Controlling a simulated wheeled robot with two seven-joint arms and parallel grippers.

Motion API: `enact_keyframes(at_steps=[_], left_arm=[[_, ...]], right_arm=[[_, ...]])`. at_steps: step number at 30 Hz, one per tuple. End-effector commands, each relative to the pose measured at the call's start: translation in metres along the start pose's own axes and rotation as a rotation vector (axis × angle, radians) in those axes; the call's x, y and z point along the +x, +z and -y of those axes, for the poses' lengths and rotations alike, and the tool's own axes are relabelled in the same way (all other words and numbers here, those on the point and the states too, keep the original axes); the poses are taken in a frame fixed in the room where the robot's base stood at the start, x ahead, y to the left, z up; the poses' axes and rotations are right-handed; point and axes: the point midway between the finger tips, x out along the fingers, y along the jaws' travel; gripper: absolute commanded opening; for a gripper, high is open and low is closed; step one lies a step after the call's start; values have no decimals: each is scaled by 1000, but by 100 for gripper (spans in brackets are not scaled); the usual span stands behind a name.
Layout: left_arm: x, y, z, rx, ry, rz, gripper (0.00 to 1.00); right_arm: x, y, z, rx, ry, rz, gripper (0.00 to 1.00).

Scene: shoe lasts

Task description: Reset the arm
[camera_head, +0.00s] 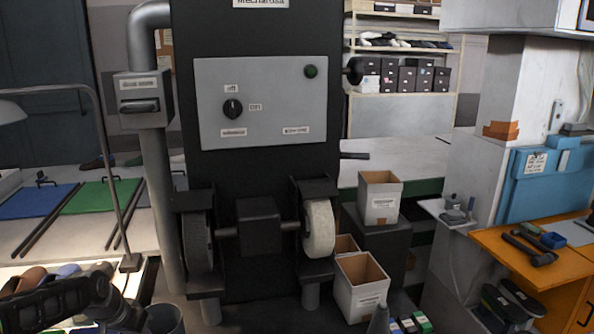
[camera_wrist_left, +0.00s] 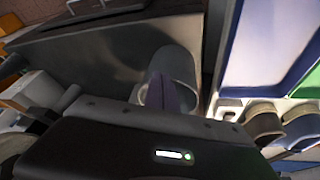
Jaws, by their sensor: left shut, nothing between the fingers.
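My left arm comes in at the bottom left of the head view, low over a lit tray of shoe lasts (camera_head: 38,277). Its dark left gripper (camera_head: 122,312) is close to a grey round bin (camera_head: 165,322). In the left wrist view the left gripper (camera_wrist_left: 166,92) is shut and empty, with its narrow fingers in front of the bin (camera_wrist_left: 178,62). Some lasts (camera_wrist_left: 262,122) show at the right of the wrist view. My right gripper is in neither view.
A black grinding machine with a grey switch panel (camera_head: 265,100) and two wheels (camera_head: 319,228) stands in the middle. A lamp (camera_head: 105,130) rises beside the tray. Cardboard boxes (camera_head: 362,295) stand right of the machine. An orange bench (camera_head: 510,262) with tools is at the right.

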Motion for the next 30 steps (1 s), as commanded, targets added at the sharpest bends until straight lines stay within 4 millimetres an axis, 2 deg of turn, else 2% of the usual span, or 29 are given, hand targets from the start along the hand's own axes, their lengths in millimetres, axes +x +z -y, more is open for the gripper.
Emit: enact_keyframes(at_steps=[5, 8, 11, 12, 14, 15, 17, 18, 20, 21, 24, 27, 28, 30], left_arm=[[52, 13, -41, -112, 88, -68, 0], [86, 29, -77, -187, 149, -90, 0], [126, 58, -128, -281, 215, -90, 0], [142, 76, -151, -323, 239, -80, 0], [164, 106, -185, -382, 264, -55, 0], [176, 129, -206, -416, 273, -31, 0], [190, 168, -236, -457, 277, 13, 0], [197, 195, -253, -475, 273, 47, 0], [203, 237, -275, -487, 259, 104, 0], [204, 265, -288, -485, 248, 145, 0], [202, 325, -309, -447, 222, 246, 0], [197, 368, -324, -380, 212, 334, 0], [197, 376, -328, -355, 211, 350, 0], [198, 379, -334, -315, 215, 357, 0]], right_arm=[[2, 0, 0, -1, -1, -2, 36], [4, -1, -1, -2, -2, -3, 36], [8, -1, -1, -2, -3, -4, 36], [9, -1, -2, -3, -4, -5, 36], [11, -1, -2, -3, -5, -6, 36], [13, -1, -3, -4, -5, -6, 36], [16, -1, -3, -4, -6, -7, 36], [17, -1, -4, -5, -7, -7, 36], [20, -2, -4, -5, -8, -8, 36], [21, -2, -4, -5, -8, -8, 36], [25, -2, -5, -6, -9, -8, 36], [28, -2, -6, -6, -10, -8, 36], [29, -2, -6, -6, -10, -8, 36], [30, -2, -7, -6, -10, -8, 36]])
